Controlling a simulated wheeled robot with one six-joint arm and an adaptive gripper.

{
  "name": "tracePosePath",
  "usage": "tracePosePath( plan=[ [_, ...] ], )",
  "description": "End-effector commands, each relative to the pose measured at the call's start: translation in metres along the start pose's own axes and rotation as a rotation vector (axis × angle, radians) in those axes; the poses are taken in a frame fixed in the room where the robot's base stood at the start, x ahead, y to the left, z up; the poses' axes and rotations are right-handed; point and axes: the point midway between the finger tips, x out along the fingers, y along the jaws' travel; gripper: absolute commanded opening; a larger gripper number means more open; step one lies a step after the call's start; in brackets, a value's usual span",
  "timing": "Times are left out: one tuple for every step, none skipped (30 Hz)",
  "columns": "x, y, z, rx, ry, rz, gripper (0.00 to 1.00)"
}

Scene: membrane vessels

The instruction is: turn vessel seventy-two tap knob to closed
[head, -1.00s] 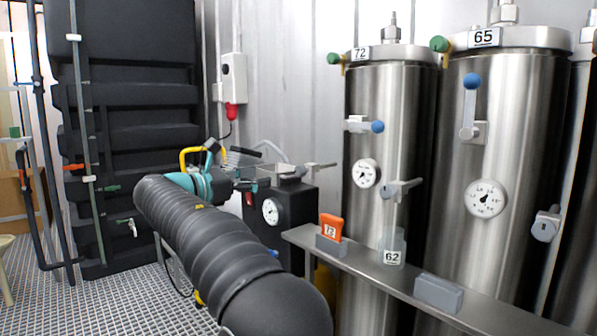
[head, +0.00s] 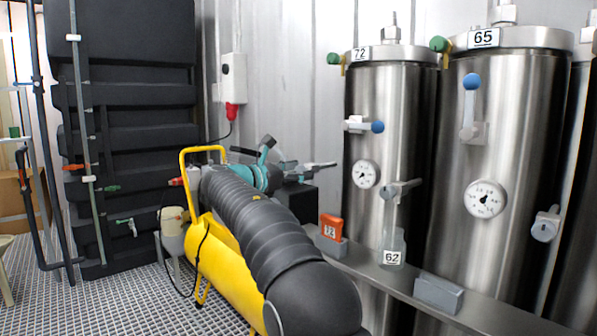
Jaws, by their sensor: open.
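Vessel seventy-two (head: 390,90) is the steel cylinder right of centre, with a "72" label (head: 361,53) near its top. A green knob (head: 334,59) sticks out at its upper left. A lever with a blue ball (head: 377,127) lies horizontal, ball to the right. I cannot tell which of these is the tap knob. My gripper (head: 322,166) is open, left of the vessel near gauge height, and apparently apart from it. My arm partly hides it.
Vessel sixty-five (head: 500,120) stands close on the right, its blue-ended lever (head: 471,95) upright. A yellow machine (head: 222,265) stands behind my arm.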

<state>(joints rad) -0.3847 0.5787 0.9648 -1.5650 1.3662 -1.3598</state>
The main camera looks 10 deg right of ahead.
Motion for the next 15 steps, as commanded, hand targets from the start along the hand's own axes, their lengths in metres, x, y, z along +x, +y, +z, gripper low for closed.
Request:
tracePosePath(
  plan=[
    [0.0016, -0.0001, 0.0000, 0.000, 0.000, -0.001, 0.56],
    [0.0020, -0.0001, 0.0000, 0.000, 0.000, 0.000, 0.56],
    [0.0023, -0.0001, -0.0001, 0.000, 0.000, 0.000, 0.56],
    [0.0023, -0.0001, -0.0001, 0.000, 0.000, 0.000, 0.56],
    [0.0023, -0.0001, -0.0001, 0.000, 0.000, 0.000, 0.56],
    [0.0022, -0.0001, -0.0001, 0.000, 0.000, 0.000, 0.56],
    [0.0022, -0.0001, -0.0001, 0.000, 0.000, 0.000, 0.56],
    [0.0022, -0.0001, -0.0001, 0.000, 0.000, 0.000, 0.56],
    [0.0021, 0.0000, -0.0001, 0.000, 0.000, 0.000, 0.53],
    [0.0021, 0.0000, -0.0001, 0.000, 0.000, 0.000, 0.46],
    [0.0021, 0.0000, -0.0001, 0.000, 0.000, 0.000, 0.38],
    [0.0020, 0.0000, -0.0001, 0.000, 0.000, 0.000, 0.28],
    [0.0020, 0.0000, -0.0001, 0.000, 0.000, 0.000, 0.21],
    [0.0020, 0.0000, -0.0001, 0.000, 0.000, 0.000, 0.13],
    [0.0020, 0.0000, -0.0001, 0.000, 0.000, 0.000, 0.03]
  ],
)
